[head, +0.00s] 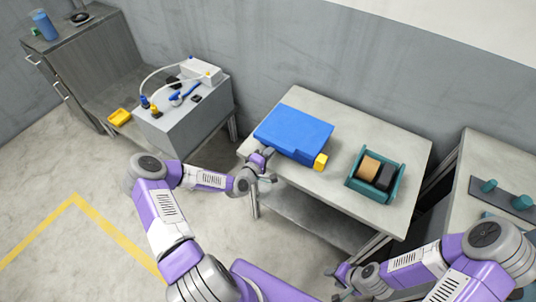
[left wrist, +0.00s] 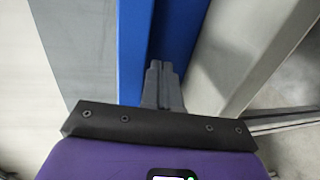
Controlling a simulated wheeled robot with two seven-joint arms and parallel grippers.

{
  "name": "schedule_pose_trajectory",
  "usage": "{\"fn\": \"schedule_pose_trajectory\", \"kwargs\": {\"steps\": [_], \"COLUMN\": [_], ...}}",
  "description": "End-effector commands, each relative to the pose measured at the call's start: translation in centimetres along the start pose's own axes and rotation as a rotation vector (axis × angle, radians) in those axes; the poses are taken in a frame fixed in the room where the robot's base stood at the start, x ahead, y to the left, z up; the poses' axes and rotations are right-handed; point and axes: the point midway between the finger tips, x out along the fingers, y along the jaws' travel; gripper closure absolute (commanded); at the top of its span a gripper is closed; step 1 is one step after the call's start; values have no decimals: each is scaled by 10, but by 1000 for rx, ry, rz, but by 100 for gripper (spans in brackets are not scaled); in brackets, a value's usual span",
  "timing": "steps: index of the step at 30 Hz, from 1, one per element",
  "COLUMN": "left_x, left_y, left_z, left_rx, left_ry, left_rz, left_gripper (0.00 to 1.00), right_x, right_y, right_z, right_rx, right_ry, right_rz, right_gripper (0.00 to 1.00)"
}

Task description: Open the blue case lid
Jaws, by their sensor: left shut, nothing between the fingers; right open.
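The blue case (head: 293,133) lies on the grey table with its lid down. A yellow block (head: 320,162) sits at its front right corner. My left gripper (head: 270,155) is at the case's left front side. In the left wrist view my left gripper (left wrist: 160,75) has its fingers together with nothing between them, their tips against or just in front of the blue case (left wrist: 132,45); I cannot tell whether they touch. My right gripper (head: 343,280) is low in front of the table, away from the case, open and empty.
Another table (head: 500,160) with teal cylinders is at the far right. A grey box with cables (head: 190,125) stands to the left.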

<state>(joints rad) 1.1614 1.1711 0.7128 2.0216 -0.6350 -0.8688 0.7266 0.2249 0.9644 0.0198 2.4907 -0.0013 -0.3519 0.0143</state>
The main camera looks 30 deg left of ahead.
Motion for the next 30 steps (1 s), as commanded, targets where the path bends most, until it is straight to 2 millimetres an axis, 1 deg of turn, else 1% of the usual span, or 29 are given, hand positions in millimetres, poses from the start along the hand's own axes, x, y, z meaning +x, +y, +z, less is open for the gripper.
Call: {"fn": "schedule_pose_trajectory", "kwargs": {"steps": [25,30], "left_x": [-4,-4], "left_y": [0,7], "left_z": [0,0], "left_rx": [0,1], "left_ry": [0,0], "left_rz": [0,1], "left_gripper": [100,100], "right_x": [1,-3], "right_y": [0,-1], "right_z": [0,0], "right_rx": [0,0], "right_ry": [0,0], "right_rz": [0,0], "right_gripper": [57,57]}}
